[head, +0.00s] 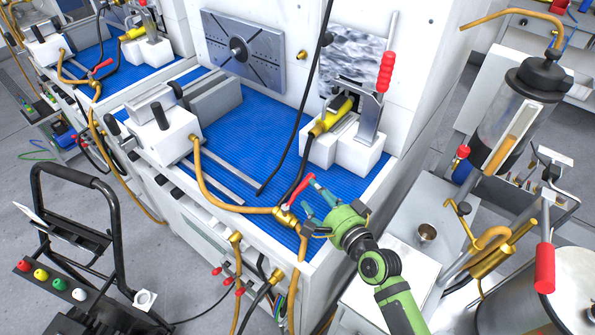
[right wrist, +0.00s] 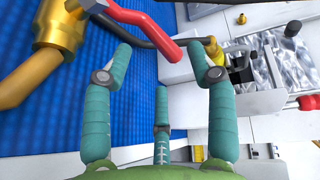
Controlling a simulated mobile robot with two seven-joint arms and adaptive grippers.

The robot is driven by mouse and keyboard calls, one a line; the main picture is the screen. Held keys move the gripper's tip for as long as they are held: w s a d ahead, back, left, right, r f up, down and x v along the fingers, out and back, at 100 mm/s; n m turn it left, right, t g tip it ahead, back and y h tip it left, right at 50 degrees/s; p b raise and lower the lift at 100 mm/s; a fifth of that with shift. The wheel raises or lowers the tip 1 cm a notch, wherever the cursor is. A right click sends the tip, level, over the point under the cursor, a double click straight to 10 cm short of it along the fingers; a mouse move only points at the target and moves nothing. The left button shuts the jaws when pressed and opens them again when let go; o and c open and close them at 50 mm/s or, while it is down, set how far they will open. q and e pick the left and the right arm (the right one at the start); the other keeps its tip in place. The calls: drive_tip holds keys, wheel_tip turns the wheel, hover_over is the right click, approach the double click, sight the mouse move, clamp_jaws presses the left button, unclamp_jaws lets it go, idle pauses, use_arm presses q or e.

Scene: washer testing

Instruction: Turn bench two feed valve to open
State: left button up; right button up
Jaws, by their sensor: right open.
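The feed valve is a brass body (head: 286,216) with a red lever handle (head: 299,188), near the front right corner of the blue-matted bench. My right gripper (head: 312,205) is open beside it, its green arm coming from the lower right. In the right wrist view, the brass body (right wrist: 58,28) is at the upper left. The red handle (right wrist: 128,16) slants right and its end shows between the tips of my spread teal fingers (right wrist: 162,58). I cannot tell whether any finger touches it. My left gripper is not in view.
Behind the valve stands a white clamp fixture (head: 345,145) with a red-handled toggle (head: 386,72) and yellow connector (head: 332,117). A clear cylinder vessel (head: 515,120) stands right. A black cart (head: 115,215) is at lower left.

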sight(306, 184)
drive_tip(key=shift+w+a+r, duration=0.15)
drive_tip(key=shift+w+a, duration=0.15)
drive_tip(key=shift+w, duration=0.15)
drive_tip(key=x, duration=0.2)
drive_tip(key=shift+w+a, duration=0.2)
drive_tip(key=shift+w, duration=0.05)
drive_tip(key=shift+w+a+f, duration=0.35)
drive_tip(key=shift+w+f, duration=0.05)
drive_tip(key=shift+w, duration=0.3)
clamp_jaws()
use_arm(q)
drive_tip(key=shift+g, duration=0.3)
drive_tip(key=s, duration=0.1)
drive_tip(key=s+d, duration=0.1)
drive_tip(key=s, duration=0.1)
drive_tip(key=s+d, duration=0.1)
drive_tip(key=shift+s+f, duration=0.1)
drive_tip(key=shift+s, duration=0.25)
use_arm(e)
drive_tip(key=shift+w+a, duration=0.1)
